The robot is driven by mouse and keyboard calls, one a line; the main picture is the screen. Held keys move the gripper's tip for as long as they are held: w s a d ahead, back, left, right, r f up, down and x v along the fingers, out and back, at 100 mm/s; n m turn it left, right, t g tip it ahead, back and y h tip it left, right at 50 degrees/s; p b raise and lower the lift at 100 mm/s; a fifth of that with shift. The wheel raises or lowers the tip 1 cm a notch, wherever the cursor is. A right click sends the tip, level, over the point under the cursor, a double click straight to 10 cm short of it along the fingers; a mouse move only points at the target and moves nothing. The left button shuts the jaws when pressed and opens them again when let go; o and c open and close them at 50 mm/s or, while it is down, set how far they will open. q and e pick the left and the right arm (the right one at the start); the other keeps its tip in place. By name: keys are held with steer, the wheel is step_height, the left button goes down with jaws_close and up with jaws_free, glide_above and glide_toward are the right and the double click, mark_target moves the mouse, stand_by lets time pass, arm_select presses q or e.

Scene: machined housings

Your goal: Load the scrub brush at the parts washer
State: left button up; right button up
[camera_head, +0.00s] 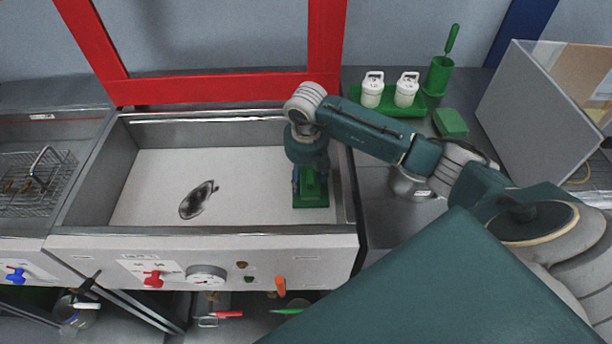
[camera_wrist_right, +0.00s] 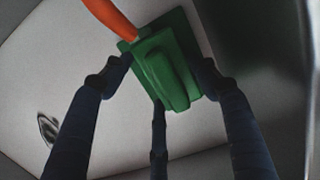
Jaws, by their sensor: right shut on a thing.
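The scrub brush (camera_head: 314,196) is a green rectangular block with a raised green grip along its top. It is inside the pale basin of the parts washer (camera_head: 250,170), near its right wall. My right gripper (camera_head: 311,180) reaches down from above and is shut on the brush. In the right wrist view the brush (camera_wrist_right: 168,68) lies between the dark fingers of my gripper (camera_wrist_right: 160,85). I cannot tell whether its underside touches the basin floor. My left gripper is not in view.
An orange piece (camera_wrist_right: 103,16) shows beside the brush.

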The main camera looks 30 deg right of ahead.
stand_by(0.5)
steer(key=shift+r+p, duration=2.4)
steer(key=shift+r, duration=1.1)
